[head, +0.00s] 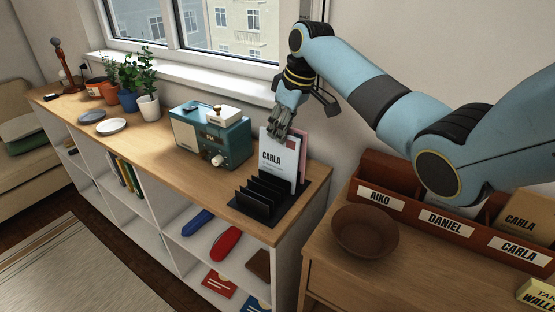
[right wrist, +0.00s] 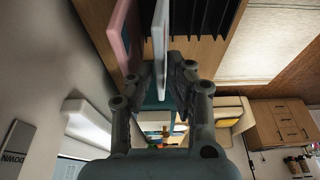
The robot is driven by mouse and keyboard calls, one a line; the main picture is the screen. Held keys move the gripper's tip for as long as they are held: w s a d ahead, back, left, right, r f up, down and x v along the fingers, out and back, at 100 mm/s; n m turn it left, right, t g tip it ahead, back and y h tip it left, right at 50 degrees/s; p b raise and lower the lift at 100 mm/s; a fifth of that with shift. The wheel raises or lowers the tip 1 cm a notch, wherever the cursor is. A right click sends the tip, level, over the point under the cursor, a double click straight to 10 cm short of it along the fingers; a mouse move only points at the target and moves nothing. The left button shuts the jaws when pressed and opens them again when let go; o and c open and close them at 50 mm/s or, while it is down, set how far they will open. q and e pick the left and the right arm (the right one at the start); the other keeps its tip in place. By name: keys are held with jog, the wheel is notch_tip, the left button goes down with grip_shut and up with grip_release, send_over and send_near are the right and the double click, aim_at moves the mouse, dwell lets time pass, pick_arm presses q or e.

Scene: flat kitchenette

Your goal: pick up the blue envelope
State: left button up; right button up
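A pale, faintly bluish envelope marked CARLA (head: 275,160) stands upright in the black letter rack (head: 262,203) on the shelf top. It is the only envelope in the rack that could be the blue one. A pink envelope (head: 302,150) stands just behind it. My right gripper (head: 284,122) is at the pale envelope's top edge, pointing down. In the right wrist view, the gripper (right wrist: 157,85) is open, with the pale envelope's edge (right wrist: 160,42) between its fingers and the pink envelope (right wrist: 121,35) to the left. My left gripper does not show.
A teal radio (head: 213,138) stands left of the rack. To the right, a brown bowl (head: 364,231) and a sorter with compartments marked AIKO, DANIEL and CARLA (head: 445,226) stand on a wooden cabinet. Plants and plates are further left. The window wall is close behind the rack.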

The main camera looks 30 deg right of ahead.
jog(key=shift+f, duration=0.3)
dwell(0.7)
grip_shut()
